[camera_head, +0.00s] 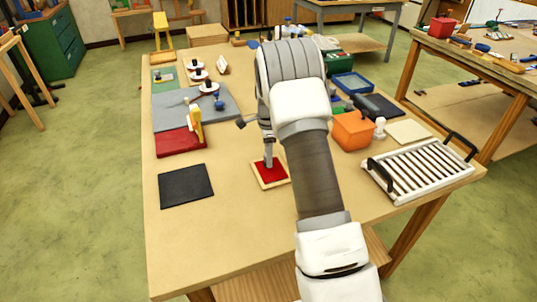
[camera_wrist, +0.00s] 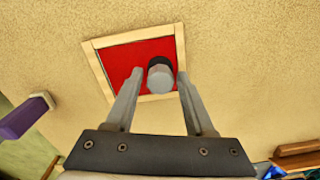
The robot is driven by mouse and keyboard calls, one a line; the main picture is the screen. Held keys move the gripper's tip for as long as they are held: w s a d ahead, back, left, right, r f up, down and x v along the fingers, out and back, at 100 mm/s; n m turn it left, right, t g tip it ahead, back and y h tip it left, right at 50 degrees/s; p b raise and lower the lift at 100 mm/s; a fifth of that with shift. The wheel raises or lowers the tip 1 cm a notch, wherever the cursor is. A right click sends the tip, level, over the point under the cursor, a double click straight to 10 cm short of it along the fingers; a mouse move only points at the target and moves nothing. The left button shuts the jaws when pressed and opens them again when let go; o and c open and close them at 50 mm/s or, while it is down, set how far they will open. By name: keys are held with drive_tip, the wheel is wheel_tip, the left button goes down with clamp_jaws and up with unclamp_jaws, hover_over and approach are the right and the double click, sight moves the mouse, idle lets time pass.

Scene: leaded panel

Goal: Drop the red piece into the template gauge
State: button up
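The template gauge is a pale wooden square frame (camera_head: 286,180) on the table; it also shows in the wrist view (camera_wrist: 181,48). The red piece (camera_head: 271,175) is a flat red square that fills the frame's opening, and it shows in the wrist view (camera_wrist: 122,62). I cannot tell if it is fully down. A grey knob with a black base (camera_wrist: 160,78) stands on the red piece. My gripper (camera_wrist: 160,74) is over the gauge with its fingertips on either side of the knob. Narrow gaps show between fingers and knob, so it looks open.
A black mat (camera_head: 186,186) lies to the left, and a red pad (camera_head: 181,141) with a yellow-handled tool behind it. An orange box (camera_head: 353,131) and a slatted rack (camera_head: 420,170) stand to the right. The table front is clear.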

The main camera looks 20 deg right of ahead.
drive_tip(key=shift+o, duration=1)
drive_tip(key=shift+r, duration=0.1)
wheel_tip(320, 180, up, 17)
drive_tip(key=shift+r, duration=0.15)
